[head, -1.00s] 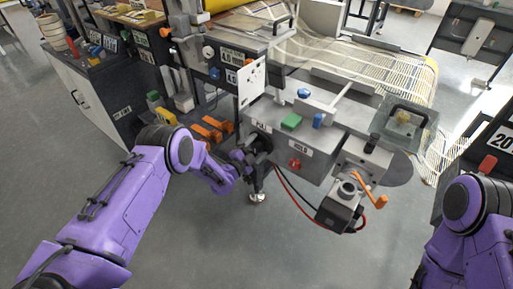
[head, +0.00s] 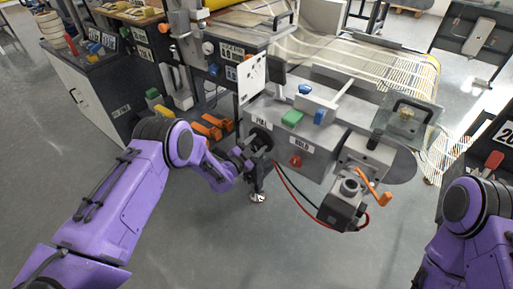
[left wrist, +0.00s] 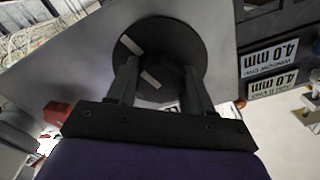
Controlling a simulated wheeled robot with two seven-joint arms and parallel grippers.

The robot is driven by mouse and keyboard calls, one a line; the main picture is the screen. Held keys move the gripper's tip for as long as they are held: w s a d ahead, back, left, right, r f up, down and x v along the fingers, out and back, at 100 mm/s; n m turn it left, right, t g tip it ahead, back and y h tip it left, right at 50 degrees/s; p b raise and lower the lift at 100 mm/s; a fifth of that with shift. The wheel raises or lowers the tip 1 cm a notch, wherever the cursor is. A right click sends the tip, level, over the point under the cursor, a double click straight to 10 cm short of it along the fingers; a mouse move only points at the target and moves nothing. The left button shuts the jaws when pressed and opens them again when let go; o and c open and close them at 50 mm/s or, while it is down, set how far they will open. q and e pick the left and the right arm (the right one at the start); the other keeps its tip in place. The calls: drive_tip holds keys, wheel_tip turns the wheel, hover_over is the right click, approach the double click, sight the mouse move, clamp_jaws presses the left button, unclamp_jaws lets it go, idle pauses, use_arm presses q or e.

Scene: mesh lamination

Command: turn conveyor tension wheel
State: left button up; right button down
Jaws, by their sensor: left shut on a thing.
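The tension wheel (head: 261,138) is a round black disc on the front side of the grey conveyor machine, left of the red knob. In the left wrist view the wheel (left wrist: 168,38) fills the top middle and carries pale marks on its face. My left gripper (head: 249,154) is at the wheel, shut on it. In the wrist view its two fingers (left wrist: 160,75) reach onto the wheel from below, one on each side of its middle. The gripper hides part of the wheel in the head view. My right gripper is out of view.
The red knob (head: 295,160), a green button (head: 292,118) and an orange crank (head: 372,184) are on the machine right of the wheel. Red and black cables hang below. Orange clamps (head: 208,128) lie to the left. The grey floor in front is clear.

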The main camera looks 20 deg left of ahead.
use_arm(q)
drive_tip(key=n+b, duration=0.1)
drive_tip(key=n, duration=0.2)
drive_tip(key=shift+f+n+b, duration=0.1)
drive_tip(key=shift+n+b, duration=0.2)
drive_tip(key=shift+b, duration=0.05)
drive_tip(key=n+b, duration=0.1)
drive_tip(key=n, duration=0.2)
drive_tip(key=shift+n, duration=0.3)
drive_tip(key=n+b, duration=0.1)
drive_tip(key=n, duration=0.2)
drive_tip(key=shift+n+b, duration=0.35)
drive_tip(key=shift+n, duration=0.05)
drive_tip(key=n+b, duration=0.1)
drive_tip(key=n, duration=0.3)
drive_tip(key=n+b, duration=0.2)
drive_tip(key=n, duration=0.5)
drive_tip(key=n+b, duration=0.1)
drive_tip(key=n, duration=0.4)
drive_tip(key=shift+b, duration=0.3)
drive_tip(key=shift+n, duration=0.4)
drive_tip(key=o, duration=1)
